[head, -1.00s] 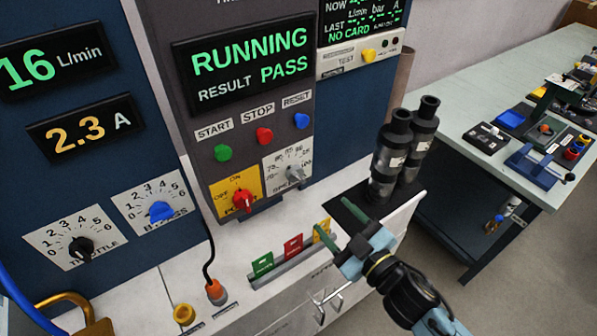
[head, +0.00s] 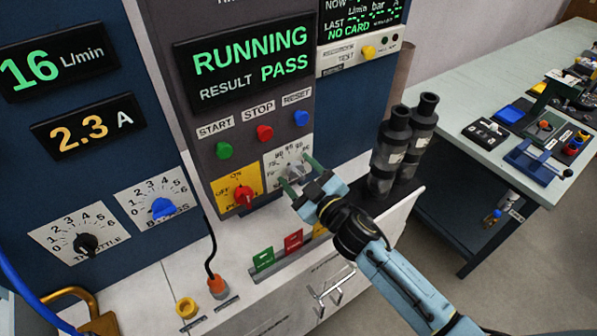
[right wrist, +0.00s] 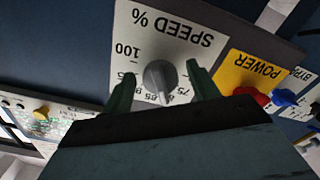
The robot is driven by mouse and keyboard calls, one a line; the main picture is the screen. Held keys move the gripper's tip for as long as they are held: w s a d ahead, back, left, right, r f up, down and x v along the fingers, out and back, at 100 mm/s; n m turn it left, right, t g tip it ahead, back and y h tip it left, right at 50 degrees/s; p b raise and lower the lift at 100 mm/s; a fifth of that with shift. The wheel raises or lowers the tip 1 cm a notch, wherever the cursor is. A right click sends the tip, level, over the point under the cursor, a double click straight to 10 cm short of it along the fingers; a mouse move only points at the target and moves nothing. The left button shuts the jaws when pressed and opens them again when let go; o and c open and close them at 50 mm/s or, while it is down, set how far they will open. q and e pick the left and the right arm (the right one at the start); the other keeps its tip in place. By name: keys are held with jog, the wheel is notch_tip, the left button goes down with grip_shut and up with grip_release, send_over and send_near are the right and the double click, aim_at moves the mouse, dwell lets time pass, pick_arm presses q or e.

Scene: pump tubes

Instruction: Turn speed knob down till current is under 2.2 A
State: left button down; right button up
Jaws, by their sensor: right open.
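The speed knob (head: 296,170) is a grey knob on a white dial plate at the lower right of the dark panel. My right gripper (head: 300,174) is open in front of it. In the right wrist view the knob (right wrist: 159,78) lies between the two green fingers (right wrist: 160,88), with a gap on each side. The current display (head: 85,126) reads 2.3 A in orange. The flow display (head: 58,68) reads 16 L/min. The status screen (head: 248,68) reads RUNNING, RESULT PASS. My left gripper is not in view.
The red power knob (head: 243,196) on its yellow plate sits just left of the speed dial. Start, stop and reset buttons (head: 264,133) are above. Two black pump tubes (head: 390,150) stand to the right. Coloured cards (head: 293,241) stand in a rack below.

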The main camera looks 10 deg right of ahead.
jog(key=shift+w, duration=0.1)
jog(key=shift+c, duration=0.5)
jog(key=c, duration=0.9)
jog(key=shift+n, duration=2.9)
jog(key=o, duration=1)
